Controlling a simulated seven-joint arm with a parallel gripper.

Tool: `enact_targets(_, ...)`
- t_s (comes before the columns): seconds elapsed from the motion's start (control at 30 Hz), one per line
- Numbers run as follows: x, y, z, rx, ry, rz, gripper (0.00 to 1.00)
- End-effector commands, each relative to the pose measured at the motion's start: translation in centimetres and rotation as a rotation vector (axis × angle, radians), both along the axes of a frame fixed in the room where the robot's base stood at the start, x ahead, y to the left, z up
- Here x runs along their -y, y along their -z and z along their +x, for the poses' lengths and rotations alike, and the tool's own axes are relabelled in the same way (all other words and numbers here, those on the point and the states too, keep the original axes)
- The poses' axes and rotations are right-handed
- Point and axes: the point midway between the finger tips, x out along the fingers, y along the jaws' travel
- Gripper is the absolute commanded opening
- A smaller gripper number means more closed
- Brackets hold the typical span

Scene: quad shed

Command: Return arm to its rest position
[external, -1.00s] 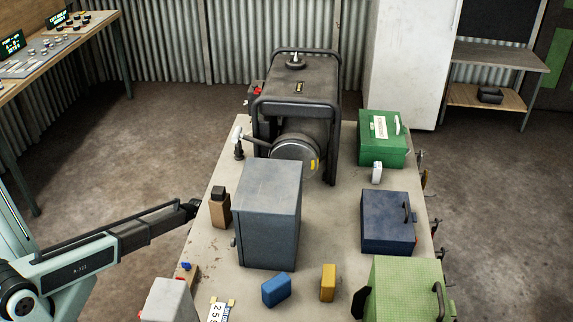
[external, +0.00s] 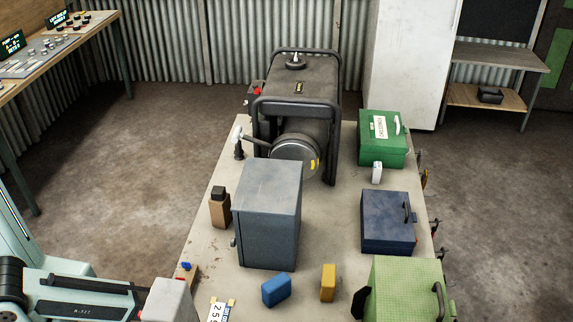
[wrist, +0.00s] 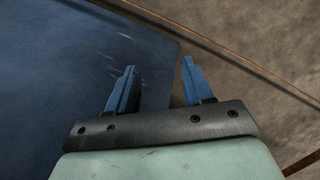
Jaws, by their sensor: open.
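My gripper (wrist: 158,82) shows in the wrist view with its two blue fingers apart and nothing between them. Behind the fingers there is a dark blue flat surface (wrist: 60,70) on the left and brown floor on the right. I cannot tell how far the fingers are from that surface. In the external view my pale green arm (external: 85,290) lies low at the bottom left.
The table (external: 205,255) holds a grey cabinet (external: 268,215), a black framed machine (external: 297,100), a green case (external: 382,138), a navy case (external: 388,222), a light green case (external: 405,290), a blue block (external: 276,290) and a yellow block (external: 328,283). Floor left of the table is clear.

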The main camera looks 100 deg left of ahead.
Motion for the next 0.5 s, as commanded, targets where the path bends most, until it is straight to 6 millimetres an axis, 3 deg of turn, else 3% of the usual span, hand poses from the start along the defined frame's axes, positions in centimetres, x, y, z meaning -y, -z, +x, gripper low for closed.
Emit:
enact_targets(0.03, 2.4, -0.1, -0.9, -0.022, 0.036, -0.011, 0.51)
enact_targets(0.2, 8.5, -0.1, -3.3, -0.091, 0.139, -0.037, 0.51)
enact_targets(0.5, 17.3, -0.9, -9.2, -0.218, 0.319, -0.064, 0.51)
